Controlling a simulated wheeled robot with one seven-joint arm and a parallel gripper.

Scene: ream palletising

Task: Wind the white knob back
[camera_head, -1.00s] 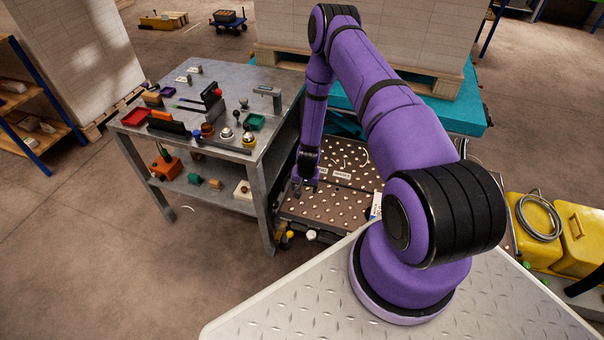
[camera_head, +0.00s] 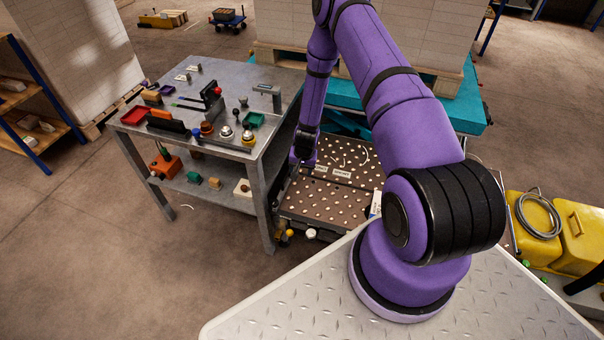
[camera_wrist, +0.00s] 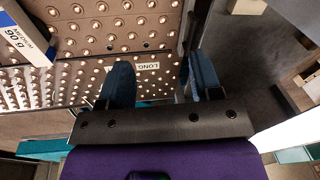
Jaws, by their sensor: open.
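A small round white knob (camera_head: 310,233) sits low at the front edge of the roller-ball table (camera_head: 322,207) in the head view, beside a yellow knob (camera_head: 290,233). I cannot make out the white knob in the wrist view. My gripper (camera_wrist: 160,82) is open, its two dark blue fingers apart with nothing held between them. A "LONG" label (camera_wrist: 147,66) on the table's edge shows behind the gap. In the head view my gripper hangs by the table's left side, above and behind the white knob and apart from it; its fingers are hard to see.
A grey workbench (camera_head: 236,73) with tools, trays and domed buttons stands close on the left. A blue-and-white ream packet (camera_wrist: 24,38) lies on the ball table. A teal lift (camera_head: 420,110) with a loaded pallet stands behind; yellow containers (camera_head: 535,220) stand right.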

